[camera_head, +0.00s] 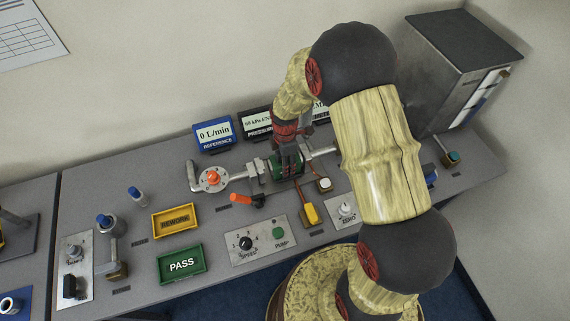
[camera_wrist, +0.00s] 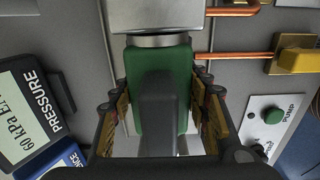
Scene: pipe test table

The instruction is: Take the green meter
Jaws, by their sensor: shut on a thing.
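The green meter (camera_head: 279,173) sits in the pipe run at the middle of the bench, between metal fittings. My gripper (camera_head: 290,160) comes down over it from above and partly hides it. In the wrist view the green meter (camera_wrist: 160,58) fills the space between my fingers (camera_wrist: 161,90), with one finger against each side. My gripper is shut on it. A dark grey part lies across the meter's middle. A metal collar and block meet its upper end in the wrist view. I cannot tell whether the meter is free of the pipe.
A round metal flange (camera_head: 212,179) with an orange centre stands left of the meter. The blue reference display (camera_head: 214,136) and a dark pressure display (camera_head: 257,123) stand behind. A yellow REWORK tray (camera_head: 175,220) and green PASS tray (camera_head: 181,264) lie front left. A pump panel (camera_head: 262,240) is in front.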

